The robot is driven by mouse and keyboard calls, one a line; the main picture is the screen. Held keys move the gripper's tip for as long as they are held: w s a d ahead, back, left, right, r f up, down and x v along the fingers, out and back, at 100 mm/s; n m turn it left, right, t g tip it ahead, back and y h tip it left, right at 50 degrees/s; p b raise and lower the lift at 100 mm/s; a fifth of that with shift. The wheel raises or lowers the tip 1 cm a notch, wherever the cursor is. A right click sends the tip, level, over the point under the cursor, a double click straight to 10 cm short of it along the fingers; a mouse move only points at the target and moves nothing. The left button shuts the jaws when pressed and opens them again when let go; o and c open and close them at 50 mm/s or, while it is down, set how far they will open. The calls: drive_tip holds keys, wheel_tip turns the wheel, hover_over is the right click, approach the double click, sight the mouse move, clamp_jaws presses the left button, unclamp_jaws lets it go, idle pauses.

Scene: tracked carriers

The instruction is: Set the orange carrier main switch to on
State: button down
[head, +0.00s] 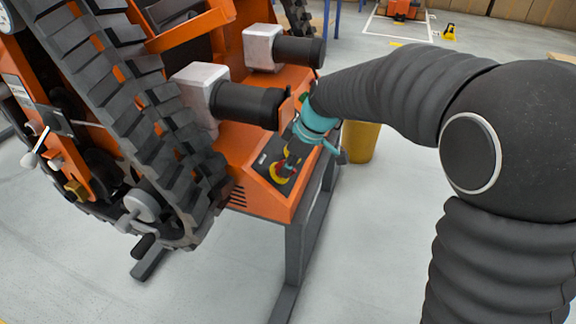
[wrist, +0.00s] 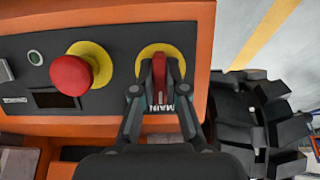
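The main switch (wrist: 159,70) is a red handle on a round yellow plate, with a MAIN label below it in the wrist view. It sits on the dark panel (wrist: 110,100) of the orange carrier (head: 258,203). My gripper (wrist: 160,76) has one finger on each side of the red handle, and the fingers look closed on it. The handle stands upright in the wrist picture; its tip is partly hidden between the fingers. In the head view, my gripper (head: 290,160) reaches down to the panel and hides part of it.
A red mushroom button (wrist: 71,75) on a yellow disc is left of the switch. A small green indicator (wrist: 35,58) is farther left. Black rubber tracks (head: 140,120) and dark motor cylinders (head: 250,105) stand close by. A yellow bin (head: 362,141) is behind my gripper.

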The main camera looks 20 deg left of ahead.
drive_tip(key=shift+m, duration=0.3)
drive_tip(key=m+g+p, duration=0.1)
drive_tip(key=m, duration=0.2)
drive_tip(key=m+g+y+p, duration=0.1)
drive_tip(key=m, duration=0.3)
drive_tip(key=shift+w+p, duration=0.1)
drive_tip(key=shift+p, duration=0.2)
drive_tip(key=m+g+y+p, duration=0.1)
drive_tip(key=m, duration=0.3)
drive_tip(key=shift+m, duration=0.3)
drive_tip(key=shift+d+m+y, duration=0.1)
drive_tip(key=shift+m+y, duration=0.6)
drive_tip(key=shift+m, duration=1.5)
drive_tip(key=c, duration=1.2)
unclamp_jaws()
drive_tip(key=shift+f, duration=0.1)
